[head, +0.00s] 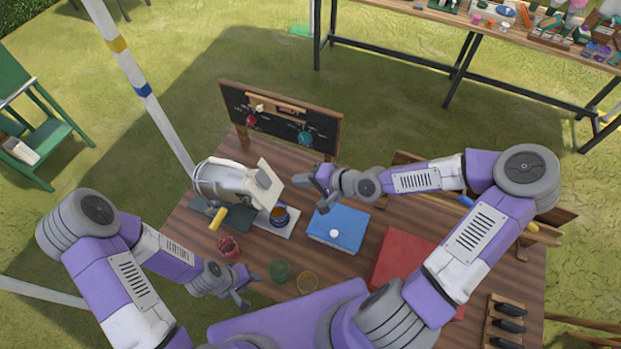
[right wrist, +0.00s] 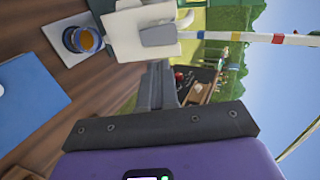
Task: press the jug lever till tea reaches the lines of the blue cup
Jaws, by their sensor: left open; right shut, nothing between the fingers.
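The white jug (head: 226,181) stands at the table's back left, with its grey lever (head: 263,179) on the side toward my right arm. The lever also shows in the right wrist view (right wrist: 158,36). The blue cup (head: 280,216) stands on a pale mat below the jug's front and holds amber tea; it shows in the right wrist view (right wrist: 84,40) too. The cup's lines cannot be made out. My right gripper (head: 308,180) is shut and empty, a little right of the lever and apparently apart from it. My left gripper (head: 247,290) is open and empty near the table's front left.
A red cup (head: 229,249), a green cup (head: 279,271) and a yellowish cup (head: 307,282) stand near my left gripper.

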